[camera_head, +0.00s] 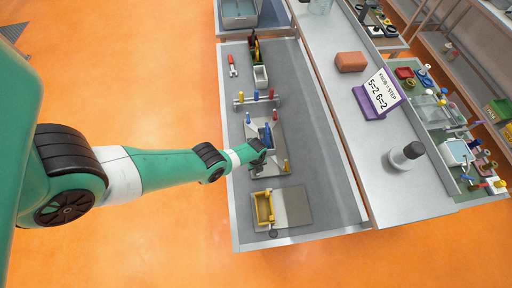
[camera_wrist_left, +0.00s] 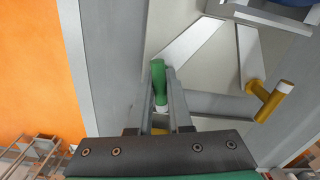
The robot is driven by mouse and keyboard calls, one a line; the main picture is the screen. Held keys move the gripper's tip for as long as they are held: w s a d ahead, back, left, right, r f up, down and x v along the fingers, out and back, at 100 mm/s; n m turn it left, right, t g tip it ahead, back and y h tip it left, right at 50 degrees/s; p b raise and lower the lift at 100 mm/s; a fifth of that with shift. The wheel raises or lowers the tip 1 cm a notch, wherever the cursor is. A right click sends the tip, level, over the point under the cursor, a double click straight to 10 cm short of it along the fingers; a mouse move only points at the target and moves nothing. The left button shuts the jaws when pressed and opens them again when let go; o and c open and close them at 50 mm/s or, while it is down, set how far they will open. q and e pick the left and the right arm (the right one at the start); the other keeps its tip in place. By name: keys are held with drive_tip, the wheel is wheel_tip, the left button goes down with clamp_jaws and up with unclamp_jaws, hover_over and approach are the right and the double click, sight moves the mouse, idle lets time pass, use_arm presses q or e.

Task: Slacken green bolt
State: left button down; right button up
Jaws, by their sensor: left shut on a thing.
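The green bolt (camera_wrist_left: 158,76) shows in the left wrist view as a green cylinder with a pale lower end. My left gripper (camera_wrist_left: 165,92) is shut on it, one grey finger on each side. In the head view my left gripper (camera_head: 262,150) is at the left side of a fixture plate (camera_head: 262,170), and the green bolt is hidden there. A yellow bolt (camera_wrist_left: 274,98) stands to the right on the same pale frame in the left wrist view. Red (camera_head: 275,116) and blue (camera_head: 247,118) bolts stand at the far side of the plate. My right gripper is not in view.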

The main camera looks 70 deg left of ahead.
use_arm(q)
drive_tip(key=shift+n, duration=0.3)
drive_tip(key=n, duration=1.3)
drive_tip(key=shift+n, duration=0.3)
drive_tip(key=n, duration=0.8)
drive_tip(key=shift+a, duration=0.1)
drive_tip(key=n, duration=0.4)
drive_tip(key=shift+n, duration=0.3)
drive_tip(key=n, duration=0.4)
drive_tip(key=shift+n, duration=2.1)
